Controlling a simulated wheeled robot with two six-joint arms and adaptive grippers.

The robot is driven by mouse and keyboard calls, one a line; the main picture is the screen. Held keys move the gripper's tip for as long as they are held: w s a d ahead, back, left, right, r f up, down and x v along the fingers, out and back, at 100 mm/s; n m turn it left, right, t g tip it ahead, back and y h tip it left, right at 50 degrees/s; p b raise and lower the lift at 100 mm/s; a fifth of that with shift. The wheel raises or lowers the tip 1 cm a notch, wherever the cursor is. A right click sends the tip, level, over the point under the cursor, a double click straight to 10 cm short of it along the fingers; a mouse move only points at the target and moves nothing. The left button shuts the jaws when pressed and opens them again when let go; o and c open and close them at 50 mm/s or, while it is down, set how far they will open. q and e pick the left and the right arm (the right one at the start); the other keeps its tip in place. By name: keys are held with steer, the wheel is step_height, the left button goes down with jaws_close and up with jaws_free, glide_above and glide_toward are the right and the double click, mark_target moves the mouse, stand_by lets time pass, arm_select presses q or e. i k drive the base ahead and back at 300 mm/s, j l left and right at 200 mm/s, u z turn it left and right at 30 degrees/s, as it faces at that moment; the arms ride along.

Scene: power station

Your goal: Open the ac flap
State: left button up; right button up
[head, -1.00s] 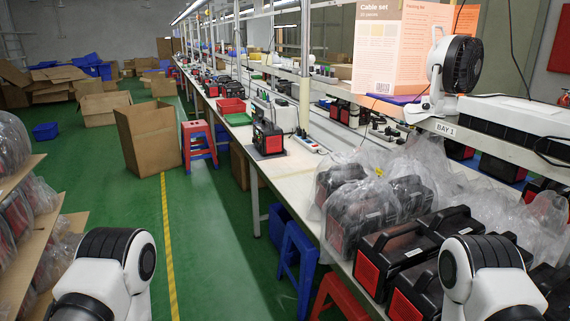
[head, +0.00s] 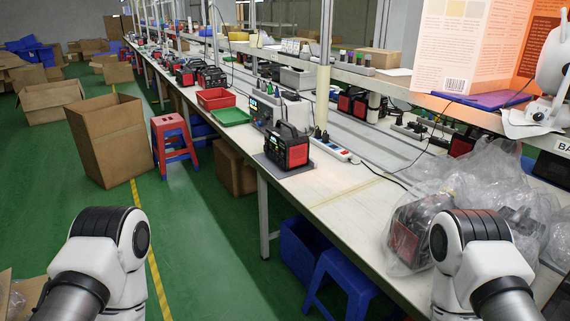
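A black and red power station (head: 288,147) stands upright on a grey mat (head: 272,168) on the long white workbench (head: 335,183), near its front edge. Its red-trimmed front faces partly toward me. I cannot make out an AC flap on it at this size. Parts of my two white arms show at the bottom left and bottom right, well short of the station. Neither gripper is in the picture.
A power strip (head: 330,146) and a boxy device (head: 279,110) stand close to the station. Plastic-wrapped units (head: 420,232) lie on the bench at right. A red stool (head: 173,146), blue stool (head: 340,283) and carton (head: 106,138) stand on the floor.

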mark_target(287, 141)
steer(key=i+j+z, duration=0.15)
steer(key=z, duration=0.3)
steer(key=i+j+z, duration=0.1)
steer(key=z, duration=0.35)
steer(key=i+j+z, duration=0.1)
steer(key=j+z, duration=0.35)
steer(key=l, duration=0.1)
